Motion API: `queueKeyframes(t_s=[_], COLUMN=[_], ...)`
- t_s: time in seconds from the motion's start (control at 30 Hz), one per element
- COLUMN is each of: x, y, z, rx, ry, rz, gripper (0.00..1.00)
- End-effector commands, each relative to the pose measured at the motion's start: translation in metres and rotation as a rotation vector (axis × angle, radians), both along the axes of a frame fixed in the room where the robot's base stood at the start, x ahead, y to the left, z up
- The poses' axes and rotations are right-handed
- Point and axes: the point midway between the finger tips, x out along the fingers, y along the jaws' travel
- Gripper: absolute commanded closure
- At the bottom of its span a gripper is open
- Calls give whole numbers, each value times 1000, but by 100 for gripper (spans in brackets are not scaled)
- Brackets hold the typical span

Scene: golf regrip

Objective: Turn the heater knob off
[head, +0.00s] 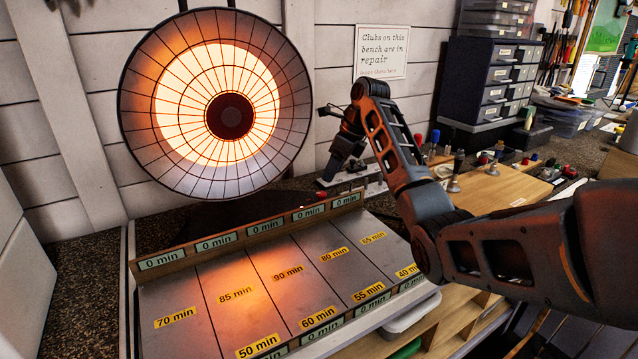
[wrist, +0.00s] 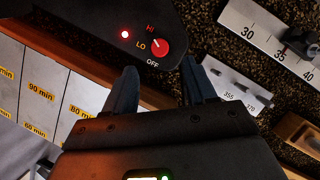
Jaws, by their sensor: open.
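The round heater (head: 180,130) stands at the back left in the head view, its wire-guarded face glowing orange. The red heater knob (wrist: 160,48) sits on its dark base (wrist: 100,15) in the wrist view, with HI, LO and OFF marked around it. Its pale pointer mark faces up-left, toward the HI and LO side, away from OFF. A red light glows beside it. My gripper (wrist: 158,70) is open, its two dark fingers apart below the knob in the picture and not closed on it. In the head view my gripper (head: 340,155) is right of the heater.
A sectioned board (head: 235,295) with minute labels lies in front of the heater. A ruler-marked fixture (wrist: 262,35) and another scale plate (wrist: 232,85) lie right of the knob. A drawer cabinet (head: 480,80) and small tools stand at the right.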

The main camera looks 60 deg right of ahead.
Motion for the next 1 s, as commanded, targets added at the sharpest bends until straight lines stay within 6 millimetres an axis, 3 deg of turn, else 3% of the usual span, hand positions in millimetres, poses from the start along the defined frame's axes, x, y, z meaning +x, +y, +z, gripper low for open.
queueKeyframes(t_s=[0.5,0.83,1.0], x=[25,27,27], y=[3,3,3], z=[-62,-66,-66], rx=[0,0,0], ry=[1,0,0], rz=[-1,0,1], gripper=[44,44,58])
